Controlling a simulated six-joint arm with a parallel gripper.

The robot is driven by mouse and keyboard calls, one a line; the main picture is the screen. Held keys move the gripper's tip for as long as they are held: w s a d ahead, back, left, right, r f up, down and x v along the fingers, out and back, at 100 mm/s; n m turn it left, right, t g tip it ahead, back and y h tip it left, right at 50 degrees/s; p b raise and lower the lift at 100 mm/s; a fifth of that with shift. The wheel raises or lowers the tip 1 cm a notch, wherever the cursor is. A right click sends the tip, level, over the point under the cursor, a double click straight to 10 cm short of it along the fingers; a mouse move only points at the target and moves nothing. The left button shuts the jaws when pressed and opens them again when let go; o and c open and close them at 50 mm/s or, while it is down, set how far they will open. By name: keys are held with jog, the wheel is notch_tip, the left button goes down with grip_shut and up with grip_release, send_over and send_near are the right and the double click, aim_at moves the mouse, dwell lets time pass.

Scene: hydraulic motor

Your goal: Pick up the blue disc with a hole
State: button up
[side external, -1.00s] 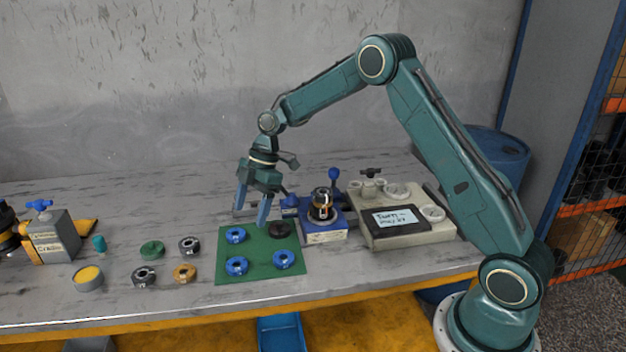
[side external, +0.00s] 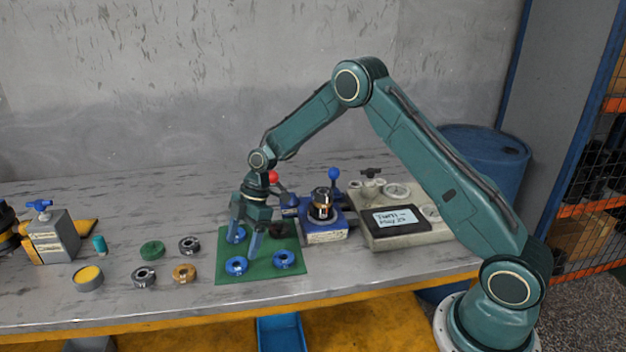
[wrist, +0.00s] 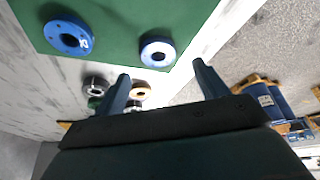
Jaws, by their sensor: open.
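Three blue discs with holes lie on a green mat (side external: 262,247): one at the back left (side external: 242,236), one at the front left (side external: 230,268) and one at the front right (side external: 284,266). A black disc (side external: 279,231) lies at the back right. My gripper (side external: 243,249) is open and points down, low over the mat's left half. Its fingers partly cover the back-left disc and come near the front-left disc. In the wrist view, my gripper (wrist: 163,84) is empty. The front-left disc (wrist: 145,55) and back-left disc (wrist: 83,43) show beyond its fingertips.
Left of the mat lie a green disc (side external: 152,250), an orange ring (side external: 184,273) and silver rings (side external: 189,246). A blue fixture (side external: 325,234) with levers and a grey panel (side external: 420,238) stand to the right. The table's front edge is close.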

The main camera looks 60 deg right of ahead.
aim_at(243, 268)
jog(key=shift+a+f, duration=0.1)
jog(key=shift+f, duration=0.05)
jog(key=shift+x, duration=2.45)
jog(key=shift+w, duration=0.15)
jog(key=shift+c, duration=0.4)
jog(key=c, duration=1.1)
